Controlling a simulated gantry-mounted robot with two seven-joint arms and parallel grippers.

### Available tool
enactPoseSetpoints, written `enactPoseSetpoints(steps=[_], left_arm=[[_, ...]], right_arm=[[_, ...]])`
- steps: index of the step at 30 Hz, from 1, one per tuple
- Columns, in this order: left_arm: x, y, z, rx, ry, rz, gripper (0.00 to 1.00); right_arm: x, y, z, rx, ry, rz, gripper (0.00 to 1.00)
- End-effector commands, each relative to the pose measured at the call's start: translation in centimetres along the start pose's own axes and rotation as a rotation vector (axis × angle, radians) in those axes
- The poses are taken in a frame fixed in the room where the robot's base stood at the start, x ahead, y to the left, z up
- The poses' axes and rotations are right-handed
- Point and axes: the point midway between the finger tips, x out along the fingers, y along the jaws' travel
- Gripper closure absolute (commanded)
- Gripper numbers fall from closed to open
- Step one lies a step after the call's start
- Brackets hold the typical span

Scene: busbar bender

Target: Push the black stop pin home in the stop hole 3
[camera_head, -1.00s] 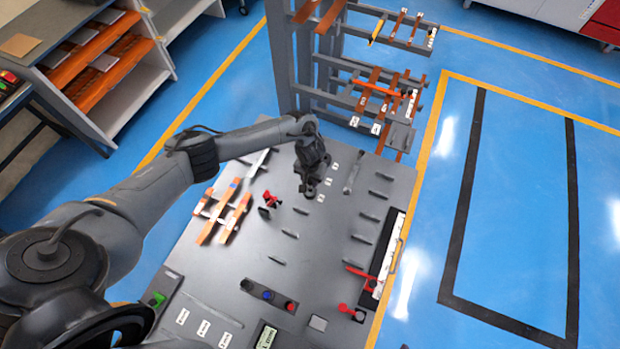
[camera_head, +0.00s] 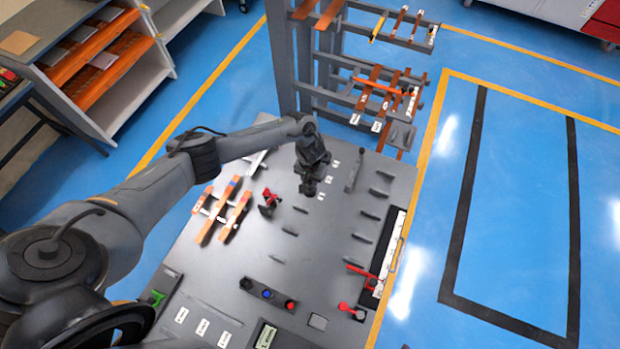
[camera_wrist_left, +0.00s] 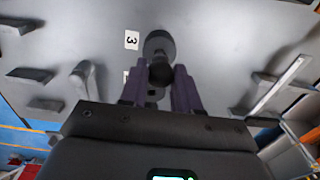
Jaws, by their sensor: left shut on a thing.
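My left gripper (camera_head: 309,188) points down over the grey bench plate, near the row of small white number labels. In the left wrist view its purple-grey fingers (camera_wrist_left: 167,88) are shut on the black stop pin (camera_wrist_left: 158,44), whose wide round dark part shows beyond the fingertips. The label 3 (camera_wrist_left: 131,40) lies on the plate just beside the pin. The stop hole 3 itself is hidden, and I cannot tell how deep the pin sits. My right gripper does not show.
Copper bars (camera_head: 222,214) and a red-handled clamp (camera_head: 269,200) lie left of the gripper. Several low grey fins (camera_head: 370,214) stand to the right. A rack with copper bars (camera_head: 372,85) rises behind. A button box (camera_head: 268,294) is at the front.

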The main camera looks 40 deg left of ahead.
Motion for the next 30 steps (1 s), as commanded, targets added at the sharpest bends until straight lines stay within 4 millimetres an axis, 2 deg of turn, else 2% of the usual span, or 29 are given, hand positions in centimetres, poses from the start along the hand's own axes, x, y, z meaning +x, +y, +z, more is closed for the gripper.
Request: enactPoseSetpoints(steps=[29, 30], left_arm=[[2.4, 0.1, 0.0, 0.000, 0.000, 0.001, 1.00], [2.4, 0.1, 0.0, 0.000, 0.000, 0.001, 0.66]], right_arm=[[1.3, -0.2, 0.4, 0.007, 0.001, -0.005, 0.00], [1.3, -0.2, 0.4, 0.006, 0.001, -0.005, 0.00]])
